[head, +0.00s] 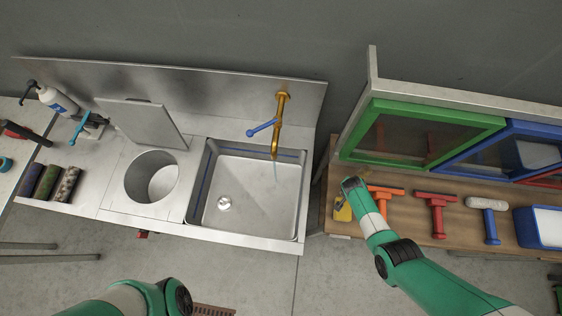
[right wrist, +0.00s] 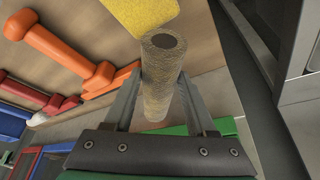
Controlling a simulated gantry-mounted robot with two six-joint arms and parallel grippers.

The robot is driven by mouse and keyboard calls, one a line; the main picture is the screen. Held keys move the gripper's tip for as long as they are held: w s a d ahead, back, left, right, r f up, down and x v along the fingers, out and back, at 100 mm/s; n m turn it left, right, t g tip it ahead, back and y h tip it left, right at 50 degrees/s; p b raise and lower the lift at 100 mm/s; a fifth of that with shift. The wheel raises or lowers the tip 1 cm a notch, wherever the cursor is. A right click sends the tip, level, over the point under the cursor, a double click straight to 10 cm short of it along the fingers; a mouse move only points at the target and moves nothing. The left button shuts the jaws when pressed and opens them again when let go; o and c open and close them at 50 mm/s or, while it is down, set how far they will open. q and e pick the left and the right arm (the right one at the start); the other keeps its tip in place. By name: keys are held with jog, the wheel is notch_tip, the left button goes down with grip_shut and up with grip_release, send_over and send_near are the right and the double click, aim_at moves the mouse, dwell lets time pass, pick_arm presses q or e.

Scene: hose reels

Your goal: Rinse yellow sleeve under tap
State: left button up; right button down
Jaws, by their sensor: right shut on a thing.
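A dull yellow-brown, speckled roller sleeve (right wrist: 160,85) with a dark hole in its end stands between the fingers of my right gripper (right wrist: 162,92) in the right wrist view. The gripper is shut on it. In the head view my right gripper (head: 352,186) is over the left end of the wooden shelf, and the held sleeve is hidden or too small to tell. The brass tap (head: 280,115) with a blue lever (head: 262,128) stands behind the steel sink (head: 240,222). A faint streak under the spout looks like running water. My left gripper is out of view.
A bright yellow tool (head: 342,213) lies on the shelf under my right wrist. Orange (head: 385,190), red (head: 437,200) and blue (head: 490,225) tools lie to its right. Green (head: 375,140) and blue frames stand behind. Left of the sink are a round bin opening (head: 160,180) and several dark rollers (head: 47,182).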

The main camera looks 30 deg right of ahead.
dwell(0.3)
pick_arm(q)
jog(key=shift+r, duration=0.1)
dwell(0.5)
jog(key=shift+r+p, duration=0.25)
jog(key=shift+p, duration=0.1)
dwell(0.4)
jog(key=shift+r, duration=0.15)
dwell(0.5)
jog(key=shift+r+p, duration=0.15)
jog(key=shift+p, duration=0.15)
dwell(0.3)
